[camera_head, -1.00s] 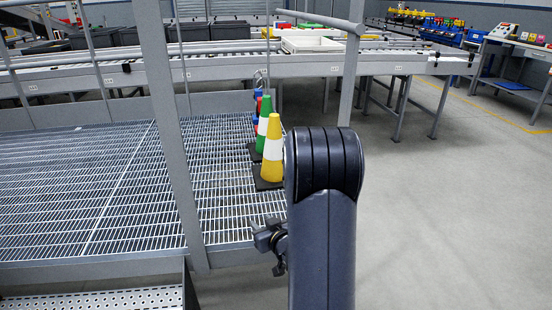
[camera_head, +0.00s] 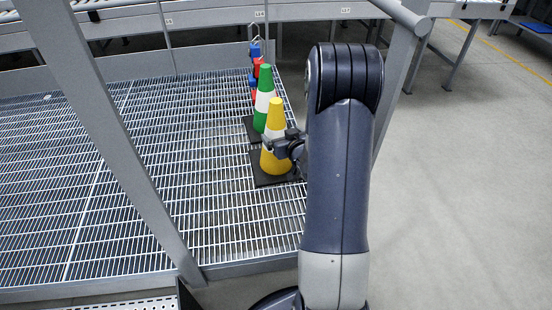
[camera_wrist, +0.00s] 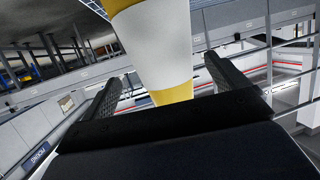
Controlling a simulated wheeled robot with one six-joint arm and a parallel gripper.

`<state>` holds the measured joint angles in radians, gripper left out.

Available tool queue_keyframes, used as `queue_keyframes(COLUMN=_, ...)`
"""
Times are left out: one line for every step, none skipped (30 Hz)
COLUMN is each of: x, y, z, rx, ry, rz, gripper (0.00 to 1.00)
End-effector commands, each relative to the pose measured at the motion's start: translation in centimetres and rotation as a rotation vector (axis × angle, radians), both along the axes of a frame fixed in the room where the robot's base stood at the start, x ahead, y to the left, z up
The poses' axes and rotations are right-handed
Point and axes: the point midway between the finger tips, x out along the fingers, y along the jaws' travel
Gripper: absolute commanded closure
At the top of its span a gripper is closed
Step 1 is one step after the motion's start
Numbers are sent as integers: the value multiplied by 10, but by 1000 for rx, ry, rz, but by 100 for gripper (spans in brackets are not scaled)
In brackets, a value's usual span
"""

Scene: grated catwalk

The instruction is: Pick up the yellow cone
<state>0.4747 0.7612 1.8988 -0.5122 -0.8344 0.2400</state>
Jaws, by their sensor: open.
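The yellow cone (camera_head: 276,160) with a white band stands upright on its black base (camera_head: 263,180) on the metal grating. My gripper (camera_head: 272,146) is beside the cone's right side in the head view, at the height of its white band; my arm hides part of it. In the wrist view the cone (camera_wrist: 162,45) rises between the two open fingers of my gripper (camera_wrist: 165,85), with its white band and yellow lower part showing. I cannot tell whether the fingers touch it. A green cone (camera_head: 264,85) with a white band stands just behind the yellow one.
Red and blue objects (camera_head: 255,70) stand behind the green cone. A slanted grey railing post (camera_head: 110,140) crosses the left, and another post (camera_head: 400,65) stands right of my arm. The grating (camera_head: 150,190) left of the cones is clear.

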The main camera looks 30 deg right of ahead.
Motion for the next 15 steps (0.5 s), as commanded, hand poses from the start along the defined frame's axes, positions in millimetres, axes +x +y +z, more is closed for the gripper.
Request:
queue_keyframes(x=8, y=3, z=-3, rx=-1, ry=-1, rz=4, gripper=7)
queue_keyframes(x=12, y=4, z=-5, rx=-1, ry=-1, rz=5, gripper=7)
queue_keyframes(x=19, y=5, z=-8, rx=0, ry=-1, rz=4, gripper=7)
queue_keyframes(x=23, y=5, z=-10, rx=0, ry=0, rz=3, gripper=7)
queue_keyframes(x=27, y=5, z=-10, rx=0, ry=-1, rz=3, gripper=7)
queue_keyframes(x=32, y=4, z=-11, rx=-1, ry=-1, rz=3, gripper=7)
queue_keyframes(x=35, y=4, z=-12, rx=-1, ry=-1, rz=3, gripper=7)
queue_keyframes(x=38, y=4, z=-13, rx=-1, ry=-1, rz=3, gripper=7)
queue_keyframes(x=40, y=3, z=-14, rx=-1, ry=0, rz=1, gripper=7)
queue_keyframes(x=42, y=3, z=-14, rx=-1, ry=0, rz=1, gripper=7)
queue_keyframes(x=43, y=3, z=-14, rx=-1, ry=-1, rz=1, gripper=7)
queue_keyframes(x=43, y=3, z=-14, rx=-1, ry=-1, rz=0, gripper=7)
queue_keyframes(x=44, y=3, z=-14, rx=-1, ry=-1, rz=0, gripper=7)
queue_keyframes(x=43, y=3, z=-14, rx=-1, ry=-1, rz=0, gripper=7)
queue_keyframes(x=43, y=3, z=-14, rx=-1, ry=-1, rz=0, gripper=7)
